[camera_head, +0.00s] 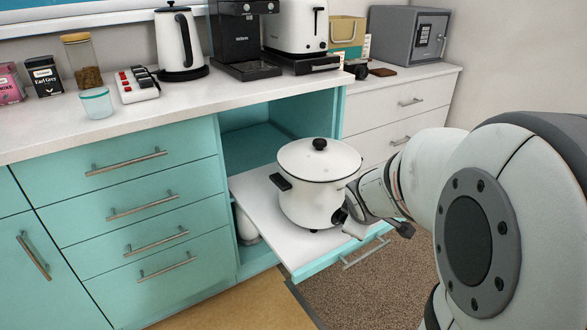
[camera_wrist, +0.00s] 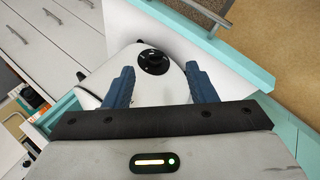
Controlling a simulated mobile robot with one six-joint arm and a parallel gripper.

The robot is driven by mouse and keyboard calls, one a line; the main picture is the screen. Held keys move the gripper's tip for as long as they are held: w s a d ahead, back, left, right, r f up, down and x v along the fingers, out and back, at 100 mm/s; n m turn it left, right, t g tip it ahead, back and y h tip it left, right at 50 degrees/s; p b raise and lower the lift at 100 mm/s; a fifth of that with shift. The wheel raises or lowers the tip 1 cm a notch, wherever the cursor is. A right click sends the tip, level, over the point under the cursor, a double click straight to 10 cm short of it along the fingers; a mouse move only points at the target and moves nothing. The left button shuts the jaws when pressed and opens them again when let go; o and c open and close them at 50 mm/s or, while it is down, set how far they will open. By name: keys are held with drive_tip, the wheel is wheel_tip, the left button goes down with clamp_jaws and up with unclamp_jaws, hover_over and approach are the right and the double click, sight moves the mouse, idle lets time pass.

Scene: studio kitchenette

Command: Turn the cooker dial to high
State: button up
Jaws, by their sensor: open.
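The white cooker (camera_head: 308,200) stands on a pulled-out white shelf, its lid with a black knob (camera_head: 319,144) on top. In the wrist view the cooker's black round dial (camera_wrist: 153,62) is on the white body (camera_wrist: 112,62). A small raised grip shows on the dial, but I cannot read its setting marks. My gripper (camera_wrist: 159,70) is open, with one blue finger on each side of the dial and a visible gap to each. In the head view my gripper is by the cooker's lower right side, mostly hidden by my arm.
The pull-out shelf (camera_head: 262,213) has a teal front with a metal handle (camera_head: 367,252). The counter (camera_head: 150,112) above holds a kettle (camera_head: 180,42), coffee machine (camera_head: 243,38) and toaster (camera_head: 295,25). A black side handle (camera_head: 281,182) sticks out from the cooker. Carpet (camera_head: 385,285) lies in front.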

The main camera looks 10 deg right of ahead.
sight(344, 218)
drive_tip(key=w+d+f+n+t+y+b, duration=0.1)
drive_tip(key=w+d+f+n+t+y, duration=0.1)
drive_tip(key=n, duration=0.5)
drive_tip(key=w+d+f+n+t+y+b, duration=0.1)
drive_tip(key=w+d+f+n+t+y, duration=0.1)
drive_tip(key=n, duration=0.4)
drive_tip(key=w+d+f+n+t+y+b, duration=0.1)
drive_tip(key=w+d+f+n+y, duration=0.2)
drive_tip(key=n, duration=0.4)
drive_tip(key=shift+w+d+f+n+t, duration=0.15)
drive_tip(key=shift+w+d+n+t, duration=0.15)
drive_tip(key=shift+d+t, duration=0.15)
drive_tip(key=a+f+n+y+b, duration=0.1)
drive_tip(key=w+a+f+n+y+b, duration=0.1)
drive_tip(key=n, duration=0.1)
drive_tip(key=a+f+n+y+b, duration=0.1)
drive_tip(key=a+n+y, duration=0.1)
drive_tip(key=shift+w+f+g, duration=0.25)
drive_tip(key=shift+w+f, duration=0.1)
drive_tip(key=shift+w+a+f, duration=0.1)
drive_tip(key=shift+w+a, duration=0.25)
drive_tip(key=shift+w, duration=0.25)
drive_tip(key=shift+c, duration=0.3)
